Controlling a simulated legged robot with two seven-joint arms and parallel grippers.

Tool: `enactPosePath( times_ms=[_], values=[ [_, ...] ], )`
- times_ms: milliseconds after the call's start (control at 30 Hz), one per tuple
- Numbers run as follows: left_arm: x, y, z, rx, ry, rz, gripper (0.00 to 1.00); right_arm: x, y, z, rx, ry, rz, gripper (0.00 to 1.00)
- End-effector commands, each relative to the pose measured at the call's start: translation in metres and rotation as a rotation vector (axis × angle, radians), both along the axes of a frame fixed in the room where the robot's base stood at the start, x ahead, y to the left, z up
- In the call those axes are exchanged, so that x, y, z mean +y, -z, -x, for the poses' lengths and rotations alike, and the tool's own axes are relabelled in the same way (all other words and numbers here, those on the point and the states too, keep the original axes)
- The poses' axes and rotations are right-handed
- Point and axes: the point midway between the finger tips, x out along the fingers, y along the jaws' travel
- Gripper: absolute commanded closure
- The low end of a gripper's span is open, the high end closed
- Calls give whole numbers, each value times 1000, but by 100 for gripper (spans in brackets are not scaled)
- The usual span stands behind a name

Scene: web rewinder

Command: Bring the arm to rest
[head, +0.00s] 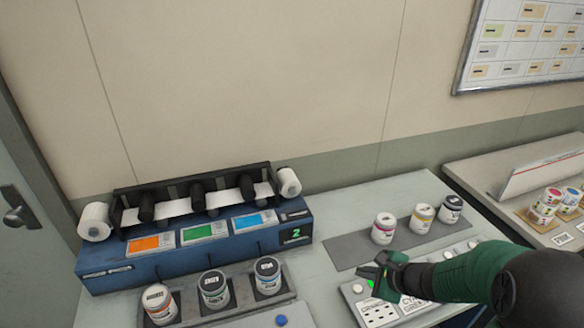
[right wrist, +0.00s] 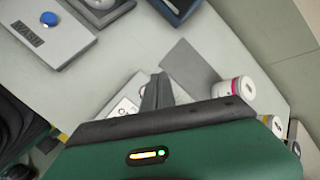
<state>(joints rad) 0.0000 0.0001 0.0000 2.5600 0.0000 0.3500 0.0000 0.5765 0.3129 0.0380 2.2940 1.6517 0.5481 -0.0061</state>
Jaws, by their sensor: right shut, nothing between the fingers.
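My right arm, with a green sleeve section, comes in from the lower right in the head view. Its right gripper (head: 372,275) is shut and empty above the panel with buttons and a printed card. In the right wrist view the gripper's dark fingers (right wrist: 157,92) are together with nothing between them. My left gripper does not show in either view.
A blue rewinder (head: 190,252) with paper rolls stands at the left. Three cans (head: 213,290) sit in a grey tray in front of it. Three more cans (head: 421,218) stand on a grey mat behind my right gripper. A second table (head: 480,175) is at the right.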

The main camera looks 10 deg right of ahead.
Motion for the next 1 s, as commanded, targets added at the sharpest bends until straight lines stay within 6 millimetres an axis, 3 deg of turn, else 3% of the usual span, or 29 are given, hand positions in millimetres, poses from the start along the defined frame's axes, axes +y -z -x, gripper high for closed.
enactPosePath(
  times_ms=[133, 233, 300, 400, 500, 667, 1000],
  values=[
    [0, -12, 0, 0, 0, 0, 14, 54, 0, 31, 70, -329, 163, 100],
    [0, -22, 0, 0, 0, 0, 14, 93, 2, 74, 127, -715, 382, 100],
    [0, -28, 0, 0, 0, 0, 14, 107, 2, 102, 148, -995, 555, 100],
    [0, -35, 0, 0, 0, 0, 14, 114, -3, 129, 144, -1352, 792, 100],
    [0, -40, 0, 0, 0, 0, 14, 114, -8, 141, 119, -1611, 976, 100],
    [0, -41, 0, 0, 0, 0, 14, 114, -12, 145, 91, -1787, 1107, 100],
    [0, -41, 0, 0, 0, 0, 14, 114, -12, 146, 90, -1792, 1112, 100]
  ],
)
